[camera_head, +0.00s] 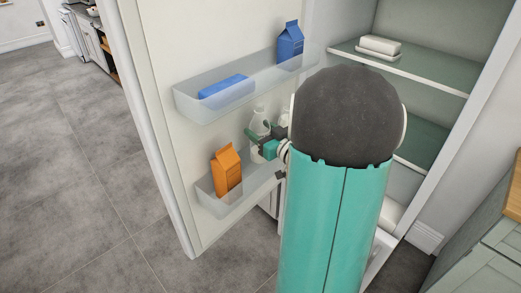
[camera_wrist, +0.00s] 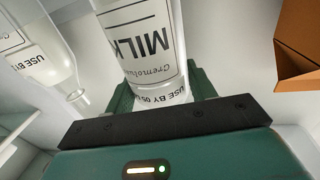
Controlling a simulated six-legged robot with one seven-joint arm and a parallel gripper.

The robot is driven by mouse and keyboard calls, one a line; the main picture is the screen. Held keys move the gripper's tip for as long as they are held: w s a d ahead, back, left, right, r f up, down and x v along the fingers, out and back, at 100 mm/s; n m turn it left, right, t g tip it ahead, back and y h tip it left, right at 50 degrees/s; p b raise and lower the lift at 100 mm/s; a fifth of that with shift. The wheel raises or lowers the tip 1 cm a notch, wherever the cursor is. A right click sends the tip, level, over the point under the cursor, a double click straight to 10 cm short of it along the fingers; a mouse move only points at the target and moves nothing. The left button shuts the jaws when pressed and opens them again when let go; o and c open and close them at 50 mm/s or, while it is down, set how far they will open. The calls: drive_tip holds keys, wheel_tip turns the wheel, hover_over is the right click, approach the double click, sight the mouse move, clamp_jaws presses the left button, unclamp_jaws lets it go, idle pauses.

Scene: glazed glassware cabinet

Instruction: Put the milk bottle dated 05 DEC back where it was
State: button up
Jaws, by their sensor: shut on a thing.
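A white milk bottle (camera_wrist: 145,45) fills the middle of the wrist view, with its label upside down. The label reads MILK, and below it "USE BY 05" with the rest cut off. My gripper (camera_wrist: 160,97) is shut around this bottle. In the head view the bottle (camera_head: 260,121) is at the lower door bin (camera_head: 213,203), with my gripper (camera_head: 262,141) on it. I cannot tell whether its base touches the bin floor. A second bottle (camera_wrist: 40,55) with a USE BY label stands to the left in the wrist view, its date unreadable.
An orange carton (camera_head: 227,171) stands in the lower bin, left of the held bottle. The upper door bin (camera_head: 185,108) above holds a blue block (camera_head: 223,87) and a blue carton (camera_head: 290,41). A butter dish (camera_head: 380,45) sits on a shelf inside. My arm hides much of the interior.

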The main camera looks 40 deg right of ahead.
drive_tip(key=shift+f, duration=2.45)
drive_tip(key=shift+f, duration=0.15)
drive_tip(key=o, duration=1.6)
drive_tip(key=shift+o, duration=0.2)
drive_tip(key=shift+f, duration=0.1)
drive_tip(key=s+a, duration=0.1)
drive_tip(key=s, duration=1.2)
drive_tip(key=shift+s, duration=0.35)
drive_tip(key=shift+f, duration=0.1)
